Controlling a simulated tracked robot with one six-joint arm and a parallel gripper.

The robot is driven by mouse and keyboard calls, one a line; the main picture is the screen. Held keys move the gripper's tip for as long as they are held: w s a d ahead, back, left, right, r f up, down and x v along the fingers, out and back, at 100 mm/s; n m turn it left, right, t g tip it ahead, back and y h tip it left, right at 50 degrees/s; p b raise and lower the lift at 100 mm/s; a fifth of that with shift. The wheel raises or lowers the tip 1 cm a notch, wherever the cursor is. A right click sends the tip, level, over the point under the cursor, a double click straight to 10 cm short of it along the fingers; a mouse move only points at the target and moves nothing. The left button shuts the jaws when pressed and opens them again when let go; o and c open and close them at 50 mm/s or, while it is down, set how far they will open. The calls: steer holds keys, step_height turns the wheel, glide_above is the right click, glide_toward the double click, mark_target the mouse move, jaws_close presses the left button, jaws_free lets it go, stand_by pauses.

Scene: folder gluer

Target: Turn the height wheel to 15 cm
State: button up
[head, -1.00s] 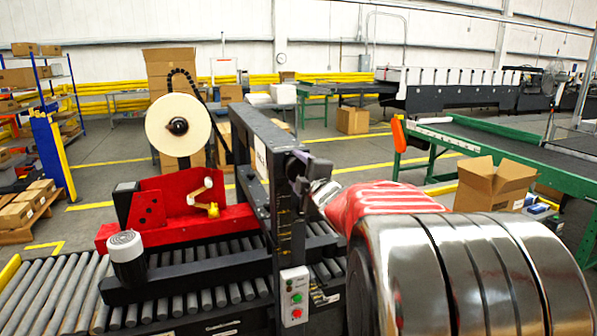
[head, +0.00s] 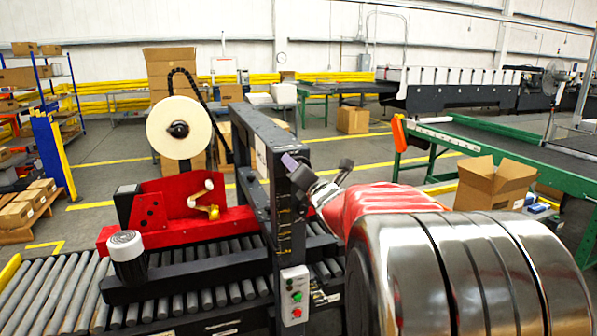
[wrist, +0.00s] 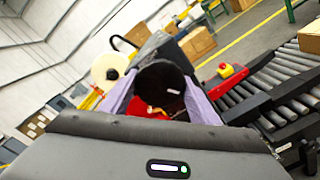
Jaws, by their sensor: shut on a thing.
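The height wheel (wrist: 160,82) shows in the wrist view as a dark round knob with a small white mark. My gripper (wrist: 157,92) is shut on it, with one purple finger on each side. In the head view my gripper (head: 316,174) is at the right face of the black machine column (head: 260,140), and its fingers look rolled. The wheel is hard to tell apart from the dark gripper parts there. A scale with small yellow marks (head: 284,222) runs down the post below. I cannot read its figures or see a pointer.
A control box (head: 294,295) with green and red buttons hangs below the gripper. The red tape unit (head: 165,210) with its white roll (head: 178,127) is to the left, above the roller conveyor (head: 60,295). An open carton (head: 492,184) stands at right.

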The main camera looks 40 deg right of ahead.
steer(key=n, duration=0.4)
steer(key=f+n, duration=0.1)
steer(key=n, duration=0.2)
stand_by(0.5)
steer(key=o, duration=1.1)
steer(key=shift+r, duration=0.3)
steer(key=shift+c, duration=0.2)
steer(key=shift+s, duration=0.1)
steer(key=v, duration=1.3)
steer(key=shift+s, duration=0.3)
steer(key=shift+a+f, duration=0.15)
steer(key=shift+a, duration=0.05)
